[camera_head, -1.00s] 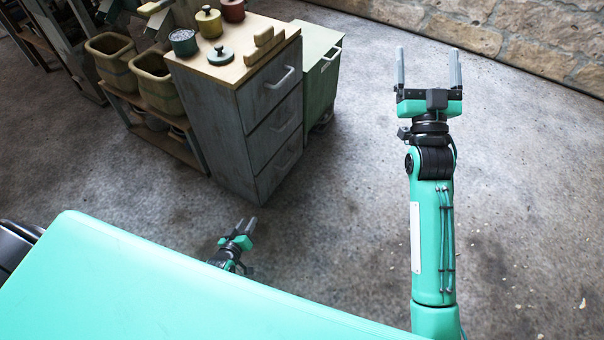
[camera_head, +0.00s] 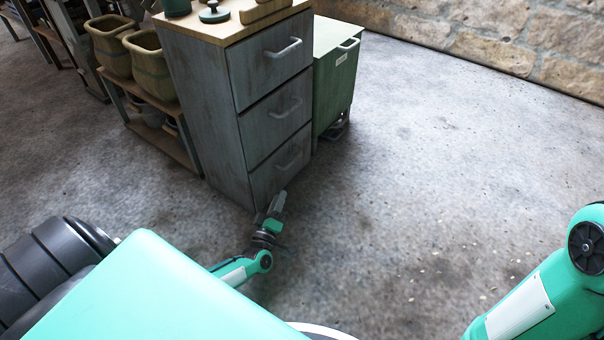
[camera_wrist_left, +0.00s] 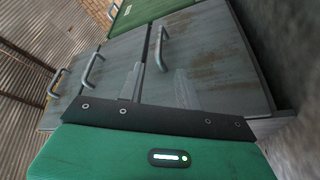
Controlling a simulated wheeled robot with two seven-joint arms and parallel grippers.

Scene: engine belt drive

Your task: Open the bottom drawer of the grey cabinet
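The grey cabinet (camera_head: 205,115) has three stacked drawers, all looking shut, each with a curved bar handle. Its bottom drawer (camera_head: 268,182) is just above the floor, with its handle (camera_head: 289,160) on the front. My left gripper (camera_head: 278,203) is low in front of the bottom drawer, below its handle in the head view. In the left wrist view, the two fingers (camera_wrist_left: 158,86) are apart with nothing between them. The bottom drawer's handle (camera_wrist_left: 161,48) shows beyond them, not held. My right gripper is out of view; only part of that arm shows.
A green cabinet (camera_head: 333,80) stands right of the grey one. Lidded pots stand on the wooden top (camera_head: 233,28). The floor (camera_head: 410,180) in front and right is clear.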

